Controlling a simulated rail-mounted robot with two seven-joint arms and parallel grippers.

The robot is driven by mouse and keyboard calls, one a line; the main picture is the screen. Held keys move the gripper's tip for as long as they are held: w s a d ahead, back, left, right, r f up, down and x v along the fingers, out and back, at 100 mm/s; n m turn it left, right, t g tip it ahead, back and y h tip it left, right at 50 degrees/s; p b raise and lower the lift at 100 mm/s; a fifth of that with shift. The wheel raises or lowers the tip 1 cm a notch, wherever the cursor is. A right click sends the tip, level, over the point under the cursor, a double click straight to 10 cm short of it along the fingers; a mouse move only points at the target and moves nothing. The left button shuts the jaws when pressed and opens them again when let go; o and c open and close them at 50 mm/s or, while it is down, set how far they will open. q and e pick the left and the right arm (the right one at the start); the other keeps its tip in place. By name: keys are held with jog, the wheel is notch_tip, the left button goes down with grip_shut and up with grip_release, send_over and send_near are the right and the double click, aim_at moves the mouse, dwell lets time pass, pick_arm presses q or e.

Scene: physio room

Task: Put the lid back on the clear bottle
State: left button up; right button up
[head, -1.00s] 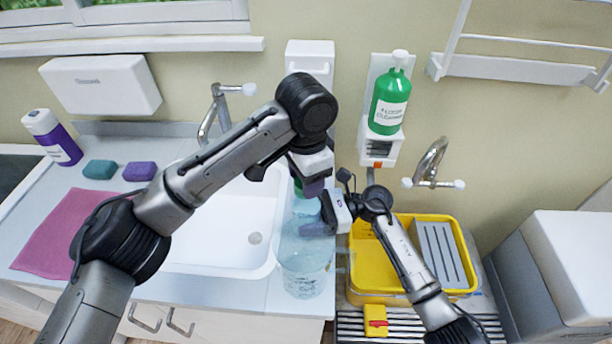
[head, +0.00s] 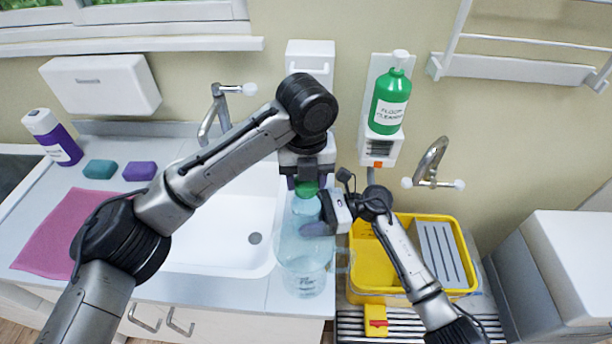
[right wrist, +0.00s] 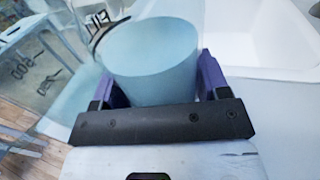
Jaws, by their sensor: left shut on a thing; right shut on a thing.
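The clear bottle (head: 303,257) is a large, see-through bluish bottle standing upright at the counter's front edge, right of the sink basin. My right gripper (head: 321,219) is shut on the bottle's upper part from the right. In the right wrist view, its purple fingers (right wrist: 160,82) sit on both sides of the bluish bottle (right wrist: 150,55). The green lid (head: 306,189) is between the fingers of my left gripper (head: 306,183), which is shut on it. The lid is at the top of the bottle. I cannot tell whether it touches the neck.
A white sink (head: 215,240) lies left of the bottle, with a tap (head: 222,105) behind. A yellow tub (head: 370,268) stands close on the right. Green and purple sponges and a pink cloth (head: 65,230) lie at the left. A green cleaner bottle (head: 390,100) hangs on the wall.

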pick_arm(q)
jog(key=m, duration=1)
jog(key=shift+m, duration=0.4)
jog(key=o, duration=0.9)
jog(key=shift+r, duration=0.1)
jog(key=shift+r, duration=2.15)
jog(key=shift+c, duration=0.4)
